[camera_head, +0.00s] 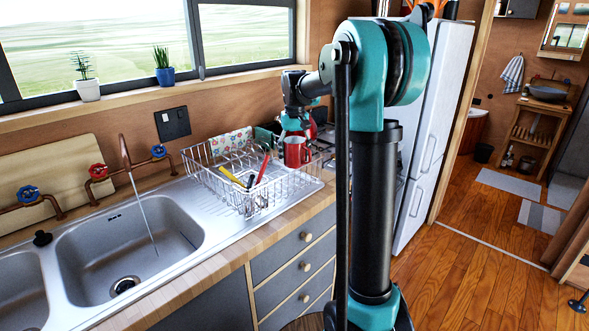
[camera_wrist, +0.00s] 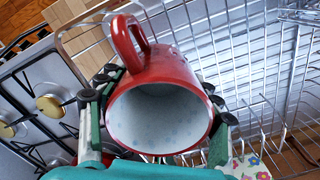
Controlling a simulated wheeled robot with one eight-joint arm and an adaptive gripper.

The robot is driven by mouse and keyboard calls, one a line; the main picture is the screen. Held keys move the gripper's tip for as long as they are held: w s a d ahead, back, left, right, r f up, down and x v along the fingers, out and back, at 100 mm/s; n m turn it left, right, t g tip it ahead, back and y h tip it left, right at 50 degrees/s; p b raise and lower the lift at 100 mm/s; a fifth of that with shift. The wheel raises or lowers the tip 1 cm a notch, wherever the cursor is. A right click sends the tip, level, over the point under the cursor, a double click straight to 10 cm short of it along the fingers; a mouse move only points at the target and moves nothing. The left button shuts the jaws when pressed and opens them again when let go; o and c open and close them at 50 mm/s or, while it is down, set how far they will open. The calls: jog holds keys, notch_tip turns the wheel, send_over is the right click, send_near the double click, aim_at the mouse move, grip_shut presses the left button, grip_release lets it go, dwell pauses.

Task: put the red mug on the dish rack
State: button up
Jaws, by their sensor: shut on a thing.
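The red mug (camera_head: 297,152) is held by my gripper (camera_head: 294,128) over the right end of the white wire dish rack (camera_head: 205,178). In the wrist view the mug (camera_wrist: 160,108) sits between the two fingers of my gripper (camera_wrist: 158,110), its pale open mouth facing the camera and its handle toward the top left. The rack's wires (camera_wrist: 250,55) lie behind and beside the mug in that view. I cannot tell whether the mug's base touches the rack.
The rack holds a patterned cloth (camera_head: 232,142) and utensils with yellow and red handles (camera_head: 263,167). A steel sink (camera_head: 130,240) with running water is to its left. A gas stove (camera_wrist: 35,100) lies beside the rack. A white fridge (camera_head: 440,110) stands behind my arm.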

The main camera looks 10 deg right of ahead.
aim_at(295, 168)
jog(key=shift+f, duration=2.45)
jog(key=shift+f, duration=0.1)
jog(key=o, duration=1.4)
notch_tip(295, 168, up, 12)
